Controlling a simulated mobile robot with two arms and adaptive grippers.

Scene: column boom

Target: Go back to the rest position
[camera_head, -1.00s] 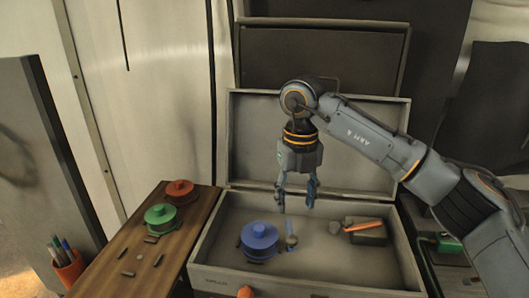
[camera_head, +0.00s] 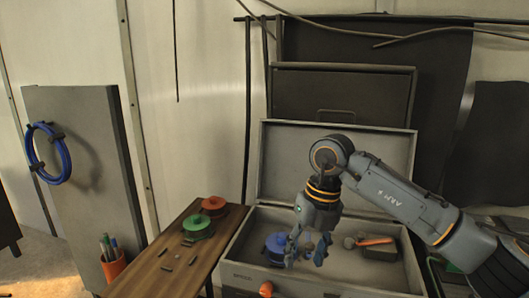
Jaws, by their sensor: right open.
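My right gripper (camera_head: 308,256) hangs from the arm that comes in from the right. It points down over the open grey case (camera_head: 240,222), with its fingers apart and nothing visible between them. A blue spool-like piece (camera_head: 276,245) sits in the case just left of the fingers, which partly cover it in view. My left gripper is not in view.
A wooden board (camera_head: 150,277) left of the case holds a red piece (camera_head: 213,204), a green piece (camera_head: 197,226) and several small dark bits. An orange-handled tool (camera_head: 376,241) lies in the case. An orange pen cup (camera_head: 114,266) and a panel with a blue cable loop (camera_head: 47,153) stand left.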

